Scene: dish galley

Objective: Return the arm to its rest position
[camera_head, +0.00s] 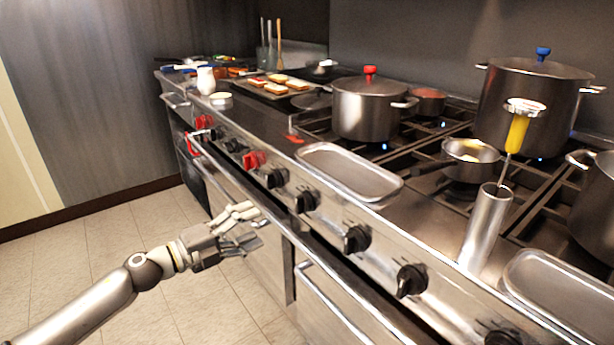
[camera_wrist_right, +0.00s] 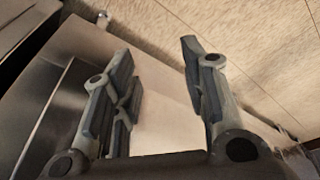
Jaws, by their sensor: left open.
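My left gripper (camera_head: 255,226) is in the head view at the lower left. Its arm comes in from the left edge. It is in front of the stove's front face, below the row of knobs, with its fingers apart and nothing between them. Whether it touches the stove front, I cannot tell. My right gripper (camera_wrist_right: 158,62) shows in the right wrist view with its two fingers well apart and nothing between them. The right arm is not in the head view.
The stove's front rail (camera_head: 330,272) and black knobs (camera_head: 356,238) are close to my left gripper. A metal tray (camera_head: 348,172), a red-knobbed pot (camera_head: 367,108) and a steel cylinder (camera_head: 485,230) stand on top. The tiled floor (camera_head: 100,255) at left is clear.

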